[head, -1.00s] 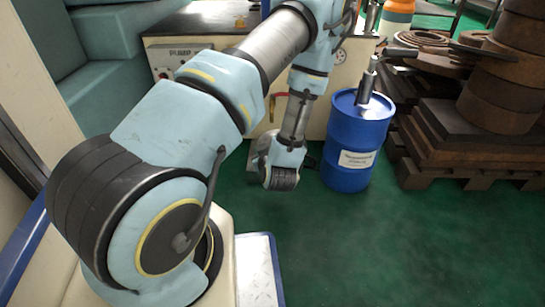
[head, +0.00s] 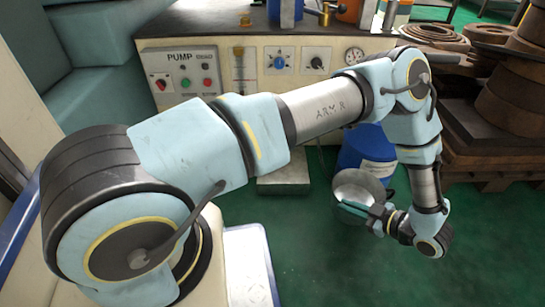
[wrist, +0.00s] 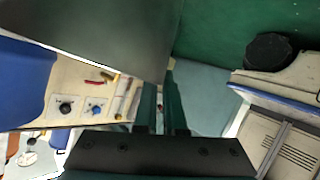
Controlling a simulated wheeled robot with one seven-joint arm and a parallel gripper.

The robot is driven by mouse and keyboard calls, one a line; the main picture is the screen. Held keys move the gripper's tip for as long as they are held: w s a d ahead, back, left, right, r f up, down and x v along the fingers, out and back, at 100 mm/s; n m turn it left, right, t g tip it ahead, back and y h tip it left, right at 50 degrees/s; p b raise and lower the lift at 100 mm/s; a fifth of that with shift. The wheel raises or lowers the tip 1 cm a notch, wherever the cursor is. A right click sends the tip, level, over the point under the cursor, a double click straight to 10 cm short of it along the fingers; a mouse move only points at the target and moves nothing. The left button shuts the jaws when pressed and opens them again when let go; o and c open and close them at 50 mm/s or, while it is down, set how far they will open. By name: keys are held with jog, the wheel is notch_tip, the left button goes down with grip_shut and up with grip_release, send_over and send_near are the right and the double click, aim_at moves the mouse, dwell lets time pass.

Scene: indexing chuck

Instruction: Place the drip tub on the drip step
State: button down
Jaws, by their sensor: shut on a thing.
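The drip tub (head: 357,187) is a round, shiny metal vessel in the head view, held in the air in front of the blue drum. My gripper (head: 378,214) is shut on the tub's near side, at the right of the picture. In the wrist view my gripper's fingers (wrist: 160,108) close on a large dark grey surface (wrist: 95,30), which appears to be the tub seen close up. The drip step (head: 284,182) is a low grey block on the floor against the pump cabinet, left of the tub and apart from it. My arm hides part of it.
The pump cabinet (head: 215,72) with knobs and a gauge stands behind the step. The blue drum (head: 372,150) stands just behind the tub. Stacked dark slabs (head: 478,150) and rings fill the right. The green floor (head: 320,255) in front is clear.

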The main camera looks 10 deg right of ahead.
jog(key=w+a+f+b, duration=0.1)
jog(key=w+a+b, duration=0.2)
jog(key=w, duration=0.6)
jog(key=w+a+f+b, duration=0.1)
jog(key=w+a+b, duration=0.2)
jog(key=w+a, duration=0.5)
jog(key=w+a+f+b, duration=0.1)
jog(key=w+a+b, duration=0.2)
jog(key=w, duration=0.8)
jog(key=a, duration=0.2)
jog(key=shift+a+f, duration=0.25)
jog(key=shift+a, duration=0.15)
jog(key=shift+w, duration=0.1)
jog(key=c, duration=1)
grip_release()
